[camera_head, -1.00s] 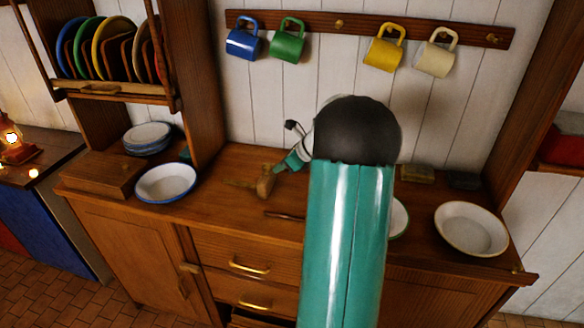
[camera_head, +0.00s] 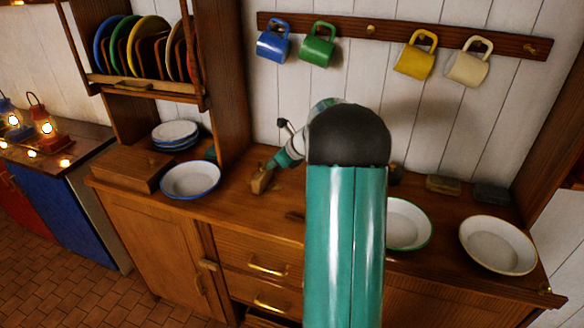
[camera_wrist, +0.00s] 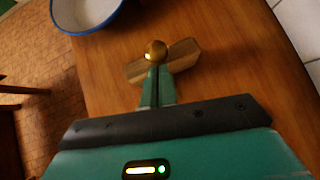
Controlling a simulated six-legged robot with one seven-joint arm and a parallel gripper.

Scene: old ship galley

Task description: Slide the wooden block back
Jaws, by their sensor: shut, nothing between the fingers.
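A small wooden block (camera_head: 259,184) lies on the counter, right of the blue-rimmed bowl. In the wrist view the wooden piece (camera_wrist: 186,55) spreads to both sides, lying slantwise, with a round brass-coloured knob (camera_wrist: 156,50) at its middle. My gripper (camera_head: 275,165) reaches down to it. In the wrist view my teal fingers (camera_wrist: 156,70) are closed together, with their tips right at the knob and over the middle of the wood. They hold nothing. Whether they touch the knob or wood cannot be told. The fingers hide part of the block.
The blue-rimmed bowl (camera_head: 191,182) and a wooden box (camera_head: 130,170) stand left. A green-rimmed bowl (camera_head: 415,228), a cream bowl (camera_head: 498,247) and two small blocks (camera_head: 443,185) (camera_head: 490,193) are right. Mugs (camera_head: 415,62) hang behind. My arm hides the counter's middle.

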